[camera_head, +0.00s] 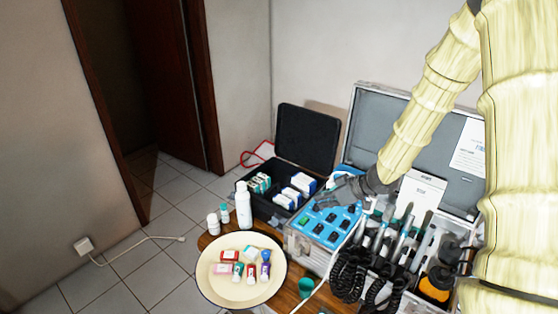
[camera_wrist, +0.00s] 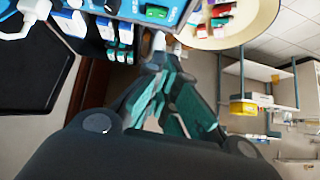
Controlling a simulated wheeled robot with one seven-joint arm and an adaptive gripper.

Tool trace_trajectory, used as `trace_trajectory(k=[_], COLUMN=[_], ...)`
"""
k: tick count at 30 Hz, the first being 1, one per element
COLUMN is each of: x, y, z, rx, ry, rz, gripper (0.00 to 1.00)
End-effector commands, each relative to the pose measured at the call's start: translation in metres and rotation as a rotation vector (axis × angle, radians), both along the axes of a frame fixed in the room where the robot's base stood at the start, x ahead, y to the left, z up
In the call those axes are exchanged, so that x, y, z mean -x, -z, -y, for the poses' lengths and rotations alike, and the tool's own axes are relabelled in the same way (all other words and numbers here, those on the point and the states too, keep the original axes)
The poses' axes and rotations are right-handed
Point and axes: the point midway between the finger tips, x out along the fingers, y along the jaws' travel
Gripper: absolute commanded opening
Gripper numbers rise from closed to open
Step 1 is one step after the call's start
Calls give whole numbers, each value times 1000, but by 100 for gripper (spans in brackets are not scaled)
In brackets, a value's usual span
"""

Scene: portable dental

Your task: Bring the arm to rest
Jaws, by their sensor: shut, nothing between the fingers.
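My gripper (camera_head: 338,192) is over the blue control panel (camera_head: 330,224) of the open dental case at the right of the head view. My pale segmented arm reaches down to it from the upper right. In the wrist view my gripper (camera_wrist: 172,100) points up the picture, its dark fingers with teal pads close together and nothing held between them. The blue panel (camera_wrist: 148,10) shows at the top of that view. Whether the fingers touch anything below them cannot be told.
A cream plate (camera_head: 210,287) with several small tubes and boxes sits on the wooden table, beside a white bottle (camera_head: 244,206). An open black case (camera_head: 262,207) holds boxes. Handpieces with coiled black cords (camera_head: 350,272) crowd the case front. Tiled floor (camera_head: 130,292) at left is mostly clear.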

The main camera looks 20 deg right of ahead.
Motion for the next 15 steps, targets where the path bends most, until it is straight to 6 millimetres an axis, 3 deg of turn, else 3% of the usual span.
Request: trace_trajectory(k=[7,15], x=[5,43], y=[13,85], z=[-10,-60], rx=[-8,-37], ry=[15,117], rz=[-22,-156], gripper=[0,0])
